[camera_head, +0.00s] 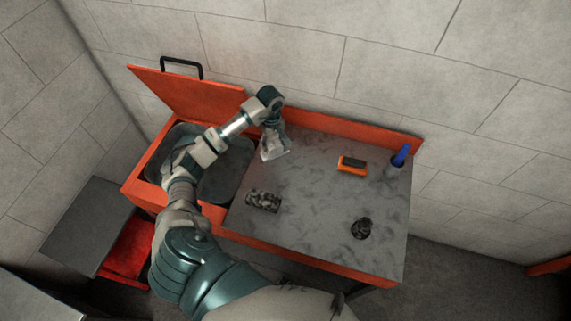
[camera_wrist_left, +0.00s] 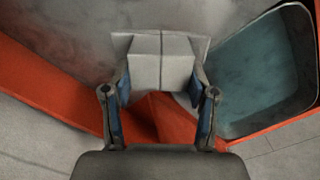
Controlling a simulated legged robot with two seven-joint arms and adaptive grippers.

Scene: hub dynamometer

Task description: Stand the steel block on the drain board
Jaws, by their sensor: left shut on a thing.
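My left gripper (camera_head: 274,140) is shut on the steel block (camera_head: 273,153), a pale grey block. The block is at the back left of the grey, stained drain board (camera_head: 310,180), close to the basin's edge. In the left wrist view the block (camera_wrist_left: 161,62) sits between the two fingertips of the gripper (camera_wrist_left: 160,90), with the board behind it. I cannot tell whether the block touches the board. My right gripper is not in view.
The open basin (camera_head: 225,175) lies left of the board, with its orange lid (camera_head: 190,95) raised. On the board are a dark mottled part (camera_head: 263,201), a black part (camera_head: 361,229), an orange brush (camera_head: 352,164) and a cup (camera_head: 393,170) holding something blue. The board's middle is clear.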

